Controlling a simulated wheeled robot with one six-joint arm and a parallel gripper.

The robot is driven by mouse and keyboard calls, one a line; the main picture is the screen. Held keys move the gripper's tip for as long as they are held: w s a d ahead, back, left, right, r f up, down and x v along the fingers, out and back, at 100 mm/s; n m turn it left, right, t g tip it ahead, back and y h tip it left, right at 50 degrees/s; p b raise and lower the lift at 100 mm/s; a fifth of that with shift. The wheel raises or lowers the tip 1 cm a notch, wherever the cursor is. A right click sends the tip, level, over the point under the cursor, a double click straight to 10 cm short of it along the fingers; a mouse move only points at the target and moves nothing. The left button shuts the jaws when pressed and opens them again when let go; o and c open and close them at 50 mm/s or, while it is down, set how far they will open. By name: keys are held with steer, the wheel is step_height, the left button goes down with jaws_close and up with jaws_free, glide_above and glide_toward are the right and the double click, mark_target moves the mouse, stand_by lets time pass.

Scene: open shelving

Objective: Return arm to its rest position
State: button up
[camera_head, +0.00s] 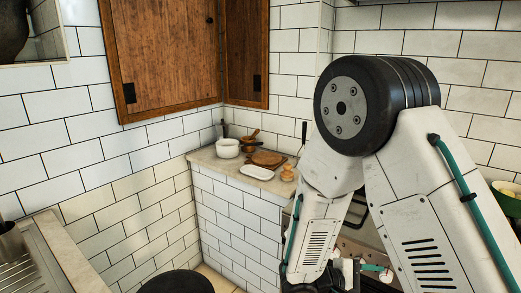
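My arm (420,190) fills the right side of the view. It is white with a large black round joint (345,105) at the top and a teal cable along one link. The arm is bent sharply at this joint.
A tiled corner counter (205,158) holds a white pot (228,148), a wooden board (268,158), a white tray (257,172) and a small tan item (287,173). Wooden cabinets (165,55) hang above. A dark round top (177,283) is at the bottom. A green bowl (508,197) sits at right.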

steer(key=s+a+r+m+y, duration=0.1)
steer(key=s+r+m+y, duration=0.8)
steer(key=s+r+y, duration=0.6)
steer(key=shift+s+a+r+m, duration=0.35)
steer(key=shift+s+r, duration=2.1)
steer(key=shift+r, duration=1.55)
